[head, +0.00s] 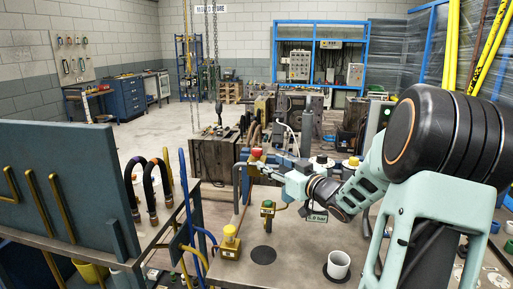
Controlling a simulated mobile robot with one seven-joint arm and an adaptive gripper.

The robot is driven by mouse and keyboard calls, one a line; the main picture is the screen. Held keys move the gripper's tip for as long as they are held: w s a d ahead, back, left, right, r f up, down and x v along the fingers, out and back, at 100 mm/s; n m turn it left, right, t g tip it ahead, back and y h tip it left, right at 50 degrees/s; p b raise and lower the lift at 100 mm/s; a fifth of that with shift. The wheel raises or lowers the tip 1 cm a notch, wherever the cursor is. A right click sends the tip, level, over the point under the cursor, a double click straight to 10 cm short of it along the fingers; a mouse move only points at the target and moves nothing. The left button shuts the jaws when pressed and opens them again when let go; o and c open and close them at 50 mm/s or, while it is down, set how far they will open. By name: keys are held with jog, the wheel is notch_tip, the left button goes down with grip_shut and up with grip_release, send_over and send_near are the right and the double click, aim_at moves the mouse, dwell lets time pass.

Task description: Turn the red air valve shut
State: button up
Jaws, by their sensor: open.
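The red air valve (257,152) shows as a small red top with yellow below it, among pipes at the back edge of the bench, near the middle of the head view. My gripper (270,168) reaches in from the right, with its tips just below and right of the red part. It is open. Whether a finger touches the valve is too small to tell. The handle's turn angle cannot be made out. A small display reading about 0.0 bar (316,218) stands below my wrist.
A green-topped yellow valve (267,207) and a yellow block (230,240) stand in front. A white cup (339,264) is on the bench (290,262). Blue and yellow pipes and a large grey-blue panel (60,180) fill the left. The bench front is partly clear.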

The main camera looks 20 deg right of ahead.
aim_at(260, 152)
jog(key=shift+m+t+y, duration=0.3)
jog(key=shift+y, duration=0.1)
jog(key=w, duration=0.6)
jog(key=w+a, duration=0.1)
jog(key=w, duration=0.2)
jog(key=shift+w+r, duration=0.25)
jog(key=shift+r, duration=0.15)
jog(key=shift+c, duration=0.6)
grip_shut()
